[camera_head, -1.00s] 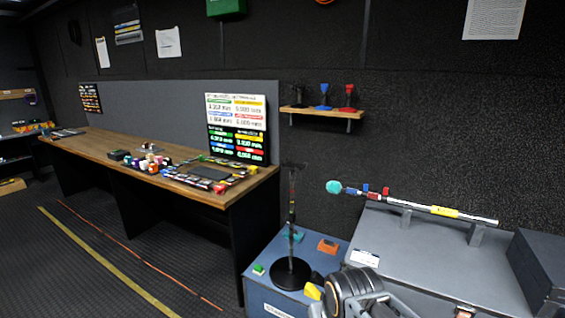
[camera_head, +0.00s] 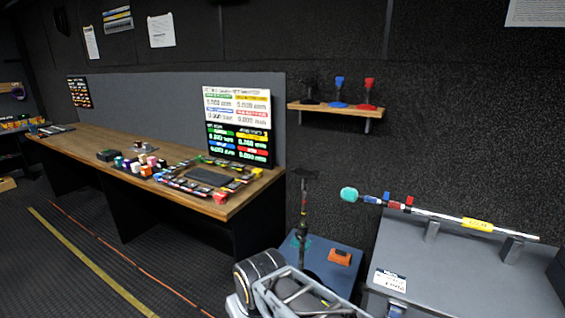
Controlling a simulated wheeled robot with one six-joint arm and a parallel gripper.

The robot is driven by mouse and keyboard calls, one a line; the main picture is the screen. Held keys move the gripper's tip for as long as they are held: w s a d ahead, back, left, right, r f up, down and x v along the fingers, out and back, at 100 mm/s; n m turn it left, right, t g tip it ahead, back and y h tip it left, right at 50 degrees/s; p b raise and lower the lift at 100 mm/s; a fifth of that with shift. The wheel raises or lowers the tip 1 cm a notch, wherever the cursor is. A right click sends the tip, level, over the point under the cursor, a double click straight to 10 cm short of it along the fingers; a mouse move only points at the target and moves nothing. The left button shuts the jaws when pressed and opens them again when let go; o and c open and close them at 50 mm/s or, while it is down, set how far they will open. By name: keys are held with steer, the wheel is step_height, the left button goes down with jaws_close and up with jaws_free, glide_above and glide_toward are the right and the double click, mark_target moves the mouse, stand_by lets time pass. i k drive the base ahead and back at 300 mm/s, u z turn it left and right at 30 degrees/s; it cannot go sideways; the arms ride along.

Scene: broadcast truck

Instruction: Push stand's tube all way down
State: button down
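The stand is a thin black upright; its tube (camera_head: 303,212) rises above the blue case (camera_head: 346,258) near the picture's middle. A small dark piece sits at the top of the tube. The stand's round base is hidden behind my arm. My grey and black arm links fill the bottom middle, in front of the stand's foot. I cannot make out my gripper's fingers in this view, so their distance from the tube does not show.
An orange block (camera_head: 340,256) lies on the blue case. A grey case (camera_head: 470,275) at right carries a boom pole (camera_head: 437,214) on two supports. A wooden desk (camera_head: 110,158) with a screen (camera_head: 238,125) stands at left. A small shelf (camera_head: 336,109) hangs behind.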

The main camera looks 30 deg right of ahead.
mark_target(306, 175)
steer(key=z, duration=0.4)
steer(key=i, duration=0.95)
steer(key=z, duration=0.65)
